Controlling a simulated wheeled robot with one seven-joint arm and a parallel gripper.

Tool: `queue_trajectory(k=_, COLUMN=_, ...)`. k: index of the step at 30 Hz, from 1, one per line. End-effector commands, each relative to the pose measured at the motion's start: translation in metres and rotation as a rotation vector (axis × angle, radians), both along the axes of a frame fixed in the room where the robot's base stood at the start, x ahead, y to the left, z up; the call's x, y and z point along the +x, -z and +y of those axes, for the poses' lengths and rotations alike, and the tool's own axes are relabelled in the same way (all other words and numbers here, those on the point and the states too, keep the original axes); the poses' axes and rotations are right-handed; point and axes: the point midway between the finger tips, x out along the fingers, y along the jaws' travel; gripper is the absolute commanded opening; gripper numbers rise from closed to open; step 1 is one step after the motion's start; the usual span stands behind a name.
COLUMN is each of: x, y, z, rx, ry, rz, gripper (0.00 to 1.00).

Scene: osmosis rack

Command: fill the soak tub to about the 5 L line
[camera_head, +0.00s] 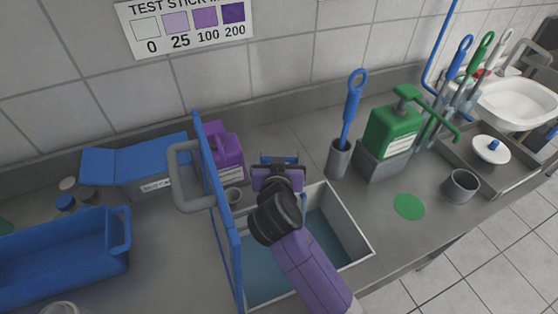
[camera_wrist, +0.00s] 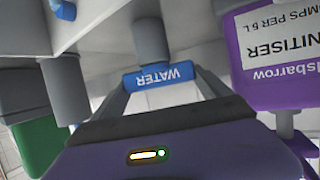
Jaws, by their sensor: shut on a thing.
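The soak tub (camera_head: 357,237) is a pale rectangular basin set in the steel counter. Bluish water (camera_head: 325,248) seems to cover its bottom. My arm hides part of it, and I cannot read a level line. My gripper (camera_head: 278,163) is over the tub's back edge. In the wrist view, its fingers (camera_wrist: 160,84) are shut on a blue handle marked WATER (camera_wrist: 158,76), below a grey stem. The handle's blue also shows in the head view (camera_head: 279,158). I cannot see whether water is flowing.
A blue upright panel (camera_head: 221,205) stands along the tub's left side. A purple sanitiser container (camera_head: 228,152) is behind it, also in the wrist view (camera_wrist: 268,85). Right of the tub are a brush holder (camera_head: 338,158), a green pump bottle (camera_head: 392,130) and a grey cup (camera_head: 460,187).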

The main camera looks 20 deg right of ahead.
Motion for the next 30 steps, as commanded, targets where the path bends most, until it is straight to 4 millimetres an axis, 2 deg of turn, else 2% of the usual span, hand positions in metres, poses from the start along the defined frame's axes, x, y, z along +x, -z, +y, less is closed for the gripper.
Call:
queue_trajectory(k=5, x=0.0, y=0.001, z=0.001, rx=0.003, ry=-0.001, rz=0.002, gripper=0.47)
queue_trajectory(k=6, x=0.0, y=0.001, z=0.001, rx=0.003, ry=-0.001, rz=0.002, gripper=0.93)
queue_trajectory(k=7, x=0.0, y=0.001, z=0.001, rx=0.003, ry=-0.001, rz=0.002, gripper=0.99)
queue_trajectory(k=17, x=-0.004, y=-0.001, z=0.002, rx=0.002, ry=-0.002, rz=0.0, gripper=1.0)
queue_trajectory(k=30, x=-0.057, y=-0.024, z=0.027, rx=0.003, ry=-0.005, rz=0.001, gripper=1.0)
